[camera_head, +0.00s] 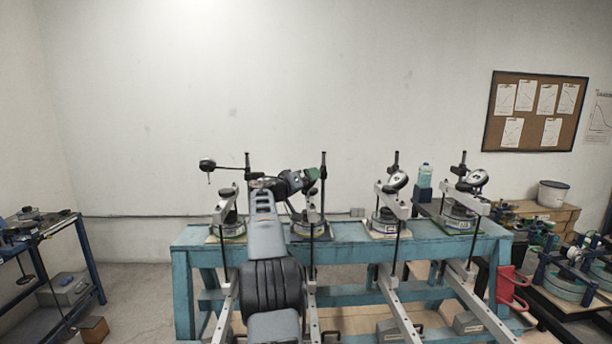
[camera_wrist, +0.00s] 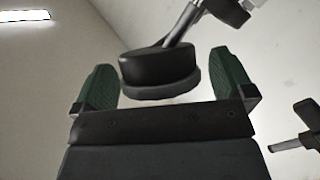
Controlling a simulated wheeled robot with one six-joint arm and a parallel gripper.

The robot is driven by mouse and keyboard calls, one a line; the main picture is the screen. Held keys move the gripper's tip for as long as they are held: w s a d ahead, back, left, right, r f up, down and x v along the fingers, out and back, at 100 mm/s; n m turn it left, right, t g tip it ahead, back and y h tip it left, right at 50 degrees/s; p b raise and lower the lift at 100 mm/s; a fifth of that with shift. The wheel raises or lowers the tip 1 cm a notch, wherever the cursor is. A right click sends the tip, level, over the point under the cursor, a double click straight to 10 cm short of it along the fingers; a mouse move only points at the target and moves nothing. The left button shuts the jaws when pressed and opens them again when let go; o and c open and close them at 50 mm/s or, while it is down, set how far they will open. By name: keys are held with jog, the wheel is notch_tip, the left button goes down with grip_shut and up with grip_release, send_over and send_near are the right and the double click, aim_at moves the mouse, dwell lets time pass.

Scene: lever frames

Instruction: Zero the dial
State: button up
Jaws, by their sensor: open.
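A dark round dial gauge (camera_wrist: 158,68) on a metal stem is between the two green fingers of my gripper (camera_wrist: 163,60) in the wrist view. Other dials show on the left frame (camera_head: 207,165), the third frame (camera_head: 397,180) and the right frame (camera_head: 476,178).
The frames stand on a blue-green bench (camera_head: 345,236), with upright posts and long lever arms close together. A corkboard (camera_head: 535,111) hangs on the back wall. A dark side table (camera_head: 40,228) stands at left.

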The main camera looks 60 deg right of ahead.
jog(key=shift+s+d, duration=0.1)
jog(key=shift+d, duration=0.3)
jog(key=c, duration=0.9)
jog(key=shift+f+m+g+b, duration=0.25)
jog(key=shift+m+g+b, duration=0.15)
jog(key=shift+g+b, duration=0.15)
jog(key=shift+c, duration=0.2)
jog(key=shift+r+m+g, duration=0.15)
jog(key=shift+m+g, duration=0.45)
jog(key=shift+m, duration=0.05)
jog(key=shift+r+m+g, duration=0.15)
jog(key=shift+m+g, duration=0.4)
jog(key=shift+m, duration=0.1)
jog(key=o, duration=0.9)
jog(key=shift+o, duration=0.2)
jog(key=shift+a+f+b, duration=0.1)
jog(key=shift+a+b, duration=0.05)
jog(key=shift+b, duration=0.15)
